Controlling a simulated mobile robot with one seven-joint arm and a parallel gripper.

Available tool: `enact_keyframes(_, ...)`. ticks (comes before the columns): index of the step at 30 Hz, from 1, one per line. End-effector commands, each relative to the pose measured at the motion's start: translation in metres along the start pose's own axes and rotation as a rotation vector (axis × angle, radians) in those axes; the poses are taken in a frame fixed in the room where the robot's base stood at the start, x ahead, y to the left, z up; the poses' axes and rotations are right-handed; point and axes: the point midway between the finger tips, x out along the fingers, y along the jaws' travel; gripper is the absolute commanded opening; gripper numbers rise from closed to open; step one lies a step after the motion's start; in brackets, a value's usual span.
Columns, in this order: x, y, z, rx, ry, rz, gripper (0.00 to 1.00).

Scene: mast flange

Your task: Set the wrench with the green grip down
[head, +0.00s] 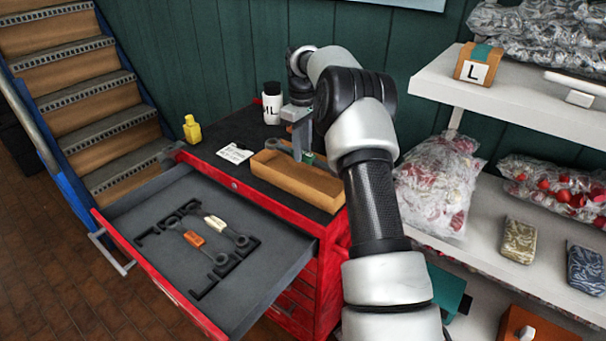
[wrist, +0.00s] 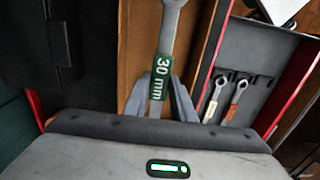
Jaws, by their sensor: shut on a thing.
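The wrench with the green grip (wrist: 161,66) is marked 30 mm. Its grey shaft runs away from me in the wrist view, and its far head is cut off at the top edge. My gripper (wrist: 160,88) is shut on the green grip. In the head view my gripper (head: 303,138) is over the back part of the open wooden tray (head: 300,187) on the red tool cabinet. A bit of the green grip (head: 308,158) shows there. I cannot tell whether the wrench touches the tray's floor.
The open drawer (head: 160,205) holds an orange-grip wrench (head: 195,239), a white-grip wrench (head: 216,223) and black raised holders. A white bottle (head: 272,103), a yellow bottle (head: 192,129) and a paper card (head: 235,153) stand or lie on the cabinet top. Shelves with bags (head: 440,185) are at right.

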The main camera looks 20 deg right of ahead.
Motion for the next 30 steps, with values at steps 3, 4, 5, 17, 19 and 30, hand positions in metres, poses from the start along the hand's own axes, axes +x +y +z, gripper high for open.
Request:
enact_keyframes(3, 0.018, 0.0, 0.0, 0.0, -0.001, -0.001, 0.0)
enact_keyframes(4, 0.02, 0.0, 0.0, 0.001, 0.0, -0.001, 0.0)
enact_keyframes(5, 0.023, 0.0, 0.0, 0.001, 0.0, 0.0, 0.0)
enact_keyframes(17, 0.073, 0.0, 0.0, 0.003, 0.002, 0.001, 0.0)
enact_keyframes(19, 0.074, 0.0, -0.001, 0.003, 0.002, 0.001, 0.0)
enact_keyframes(30, 0.078, 0.0, -0.001, 0.002, 0.002, 0.001, 0.28)
